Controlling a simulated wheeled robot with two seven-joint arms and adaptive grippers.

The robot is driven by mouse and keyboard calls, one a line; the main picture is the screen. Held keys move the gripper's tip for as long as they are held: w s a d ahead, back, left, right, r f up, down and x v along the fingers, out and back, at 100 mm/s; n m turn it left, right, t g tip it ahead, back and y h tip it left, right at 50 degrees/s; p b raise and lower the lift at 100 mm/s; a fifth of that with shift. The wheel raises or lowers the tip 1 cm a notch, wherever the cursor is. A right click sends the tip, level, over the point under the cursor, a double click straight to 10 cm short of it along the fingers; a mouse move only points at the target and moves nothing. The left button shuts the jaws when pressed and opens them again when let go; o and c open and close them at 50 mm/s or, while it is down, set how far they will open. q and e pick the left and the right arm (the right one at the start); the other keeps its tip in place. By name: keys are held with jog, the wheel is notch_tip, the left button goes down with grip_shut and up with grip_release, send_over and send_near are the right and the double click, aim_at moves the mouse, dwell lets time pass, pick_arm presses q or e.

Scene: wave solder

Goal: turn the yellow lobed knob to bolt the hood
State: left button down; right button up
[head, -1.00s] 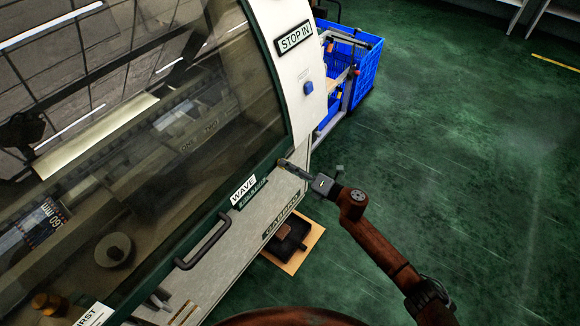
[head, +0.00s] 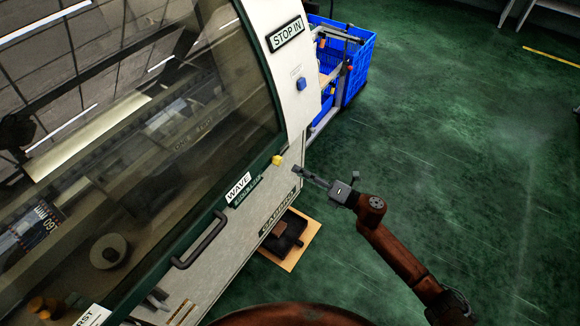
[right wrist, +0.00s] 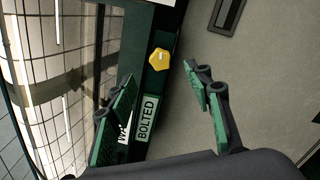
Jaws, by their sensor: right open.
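The yellow lobed knob (head: 277,160) sits on the lower right corner of the hood's dark green frame. It also shows, uncovered, in the right wrist view (right wrist: 159,60), with a small pale mark on its face. A green label reading BOLTED (right wrist: 147,118) lies close to it. The hood (head: 190,130) is a large glazed cover and looks closed. My right gripper (head: 300,172) is open and empty, off to the right of the knob and not touching it. In the right wrist view its two fingers stand on either side of the knob's picture. My left gripper is not in view.
A dark handle (head: 202,240) stands out from the hood's lower edge. Blue crates (head: 355,65) stand behind the machine.

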jog(key=v, duration=0.4)
jog(key=shift+d+f, duration=0.1)
dwell(0.4)
